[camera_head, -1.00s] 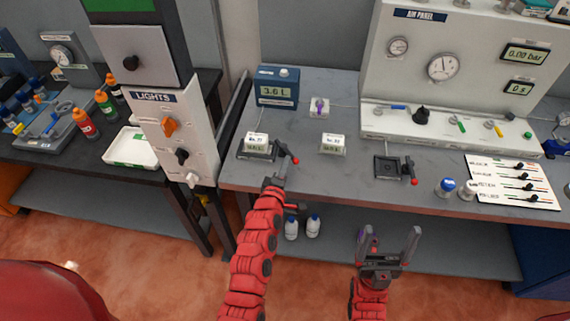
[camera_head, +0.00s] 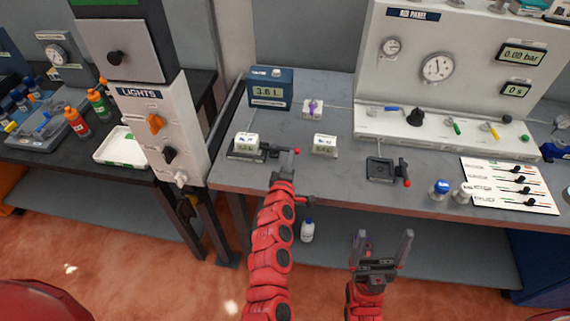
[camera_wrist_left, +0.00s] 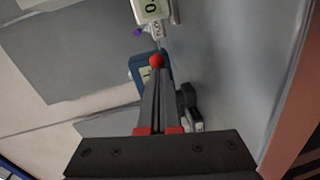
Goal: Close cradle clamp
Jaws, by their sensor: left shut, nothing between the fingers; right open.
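A dark cradle (camera_head: 236,155) at the left of the bench holds a small white block (camera_head: 246,142) with a display. Its clamp lever, a dark bar with a red knob (camera_head: 297,150), points to the right from the cradle. My left gripper (camera_head: 287,168) is shut and empty, with its tips close to the knob. In the left wrist view the red knob (camera_wrist_left: 156,61) shows at the fingertips (camera_wrist_left: 158,75); I cannot tell if they touch. My right gripper (camera_head: 384,245) is open and empty, in front of the bench, below its top.
A second white block (camera_head: 325,144) stands to the right of the lever. An empty cradle (camera_head: 380,170) with its own red-tipped lever lies further right. A blue box (camera_head: 271,89) with a display stands behind. A bottle (camera_head: 307,230) is on the lower shelf.

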